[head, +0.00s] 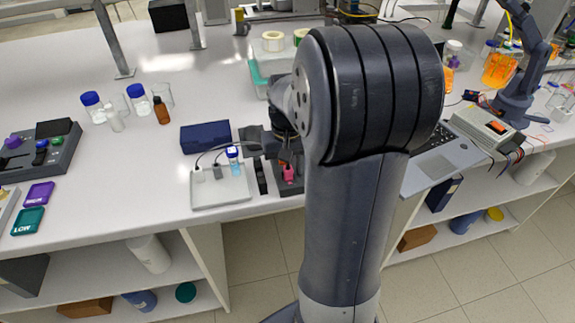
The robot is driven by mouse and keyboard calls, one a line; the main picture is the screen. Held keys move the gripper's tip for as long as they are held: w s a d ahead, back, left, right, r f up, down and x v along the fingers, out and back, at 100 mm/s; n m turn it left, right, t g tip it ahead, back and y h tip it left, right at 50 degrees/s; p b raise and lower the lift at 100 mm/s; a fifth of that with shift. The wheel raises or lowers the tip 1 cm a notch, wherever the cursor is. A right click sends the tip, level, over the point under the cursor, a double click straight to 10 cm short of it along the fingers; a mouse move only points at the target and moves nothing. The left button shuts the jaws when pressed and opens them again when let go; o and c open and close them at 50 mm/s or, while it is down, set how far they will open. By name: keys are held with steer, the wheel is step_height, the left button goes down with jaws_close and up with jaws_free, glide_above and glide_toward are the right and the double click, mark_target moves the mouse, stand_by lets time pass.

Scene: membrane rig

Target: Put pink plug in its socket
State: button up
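The small pink plug (289,173) is upright at a dark block (291,189) near the front edge of the bench, just left of my arm. I cannot tell whether it is seated in the block or held above it. My gripper (274,160) is low over the bench beside the pink plug, partly hidden behind my large arm joint. Its fingertips are too small and covered to tell whether they are open or shut on the plug. No socket opening can be made out.
A white tray (222,197) with small grey cabled pieces and a blue-labelled vial (233,160) lies left of my gripper. A dark blue box (205,137) stands behind it. A laptop (437,163) is right of my arm.

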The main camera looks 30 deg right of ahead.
step_height(320, 180, up, 11)
steer(key=shift+f+p, duration=0.15)
steer(key=shift+p, duration=0.15)
step_height(320, 180, down, 10)
steer(key=shift+f, duration=0.25)
stand_by(0.4)
